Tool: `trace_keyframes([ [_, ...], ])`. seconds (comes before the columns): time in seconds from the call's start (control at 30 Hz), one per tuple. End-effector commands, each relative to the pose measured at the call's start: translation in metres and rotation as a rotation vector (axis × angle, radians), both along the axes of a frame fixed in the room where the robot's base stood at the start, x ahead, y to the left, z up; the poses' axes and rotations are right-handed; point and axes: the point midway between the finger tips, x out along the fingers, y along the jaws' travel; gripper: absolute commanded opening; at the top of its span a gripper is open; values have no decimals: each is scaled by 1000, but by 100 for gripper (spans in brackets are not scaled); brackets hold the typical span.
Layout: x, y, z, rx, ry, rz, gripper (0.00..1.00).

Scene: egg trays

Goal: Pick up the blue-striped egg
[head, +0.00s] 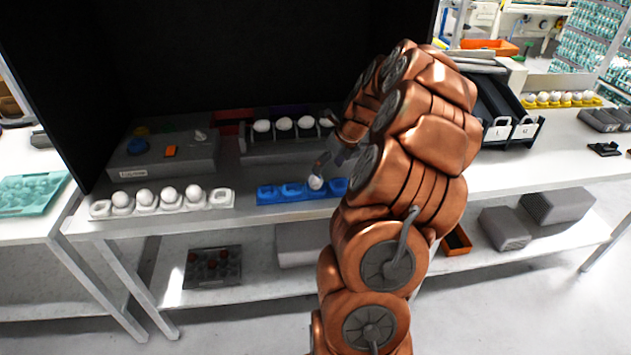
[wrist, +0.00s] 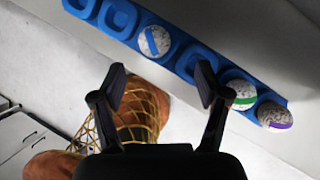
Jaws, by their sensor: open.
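The blue-striped egg (wrist: 155,41) is white and speckled with a blue band. It sits in a cell of the blue tray (wrist: 128,29) in the wrist view, with empty cells on both sides. An egg in the blue tray (head: 280,199) also shows in the head view (head: 315,183); its stripe is too small to make out there. My gripper (wrist: 161,77) is open and empty. In the wrist view the egg appears beyond the gap between the fingertips, apart from both. In the head view my arm hides the tray's right end.
A green-striped egg (wrist: 241,95) and a purple-striped egg (wrist: 275,114) sit farther right in the blue tray. A white egg tray (head: 222,197) stands left on the table, and a dark rack (head: 290,147) with white eggs stands behind. Black bins (head: 515,131) stand at right.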

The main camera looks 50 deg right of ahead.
Motion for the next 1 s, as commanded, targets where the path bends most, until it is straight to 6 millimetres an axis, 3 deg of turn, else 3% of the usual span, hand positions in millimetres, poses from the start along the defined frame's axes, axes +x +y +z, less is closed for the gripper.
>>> trace_keyframes([
  [0.37,13,7,-23,2,2,6,75],
  [0.7,31,13,-57,2,2,6,75],
  [1.0,32,12,-61,-1,0,6,73],
])
